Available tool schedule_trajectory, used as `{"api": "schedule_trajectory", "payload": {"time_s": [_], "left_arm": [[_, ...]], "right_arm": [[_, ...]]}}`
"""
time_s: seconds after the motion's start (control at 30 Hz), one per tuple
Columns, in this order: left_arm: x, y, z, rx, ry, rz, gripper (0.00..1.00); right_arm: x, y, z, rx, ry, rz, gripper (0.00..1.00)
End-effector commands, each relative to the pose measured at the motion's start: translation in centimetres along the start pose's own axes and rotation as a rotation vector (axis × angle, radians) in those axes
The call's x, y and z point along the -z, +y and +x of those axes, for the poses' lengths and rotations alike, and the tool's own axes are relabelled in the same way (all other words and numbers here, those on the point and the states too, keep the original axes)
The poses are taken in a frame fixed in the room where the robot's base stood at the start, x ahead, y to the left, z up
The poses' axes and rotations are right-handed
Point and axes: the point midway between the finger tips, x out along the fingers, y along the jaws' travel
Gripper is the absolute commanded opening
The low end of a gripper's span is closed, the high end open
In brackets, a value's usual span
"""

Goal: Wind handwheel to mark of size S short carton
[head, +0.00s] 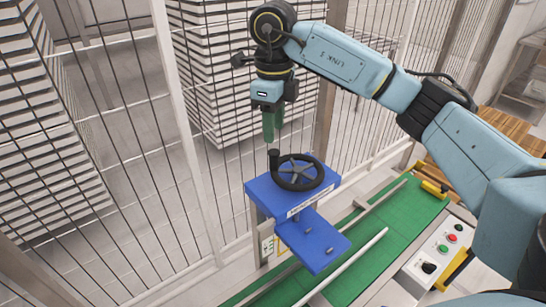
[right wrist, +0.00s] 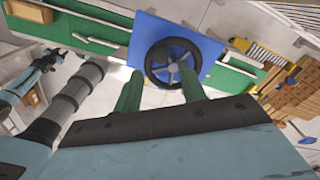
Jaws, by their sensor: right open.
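The black spoked handwheel (head: 298,172) lies flat on top of a blue housing (head: 262,190). Its upright crank knob (head: 273,158) stands at the wheel's far left rim. A white strip (head: 305,203) runs along the housing's front edge; its marks are too small to read. My right gripper (head: 271,138) points down just above the knob, with green fingers apart and nothing between them. In the right wrist view the handwheel (right wrist: 173,62) shows beyond and between the open fingers (right wrist: 160,92). What looks like my left gripper (right wrist: 58,56) shows small at the left there; its fingers are unclear.
A blue plate (head: 314,246) hangs off the housing over a green conveyor (head: 375,235) with pale rails. A control box (head: 440,248) with buttons is at the lower right. A wire fence (head: 185,130) stands close behind, with stacked pale sheets beyond. Cartons (right wrist: 36,12) show in the wrist view.

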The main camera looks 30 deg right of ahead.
Motion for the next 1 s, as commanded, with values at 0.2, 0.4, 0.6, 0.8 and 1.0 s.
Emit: {"api": "schedule_trajectory", "payload": {"time_s": [0.2,0.4,0.6,0.8,1.0], "left_arm": [[0.4,0.1,-0.3,-0.001,0.005,0.0,0.36],[0.9,0.0,-0.5,0.0,0.014,0.0,0.36],[1.0,0.0,-0.6,-0.001,0.015,0.001,0.36],[0.9,0.0,-0.6,-0.001,0.015,0.001,0.36],[0.9,0.0,-0.6,-0.001,0.015,0.001,0.36]], "right_arm": [[0.1,0.0,4.7,-0.002,0.002,0.001,0.41],[0.0,0.0,7.7,-0.003,0.001,0.0,0.41],[0.0,0.0,8.8,-0.001,-0.002,0.001,0.41],[0.0,0.0,8.9,-0.001,-0.002,0.001,0.41],[0.0,0.0,8.8,-0.001,-0.002,0.001,0.23]]}}
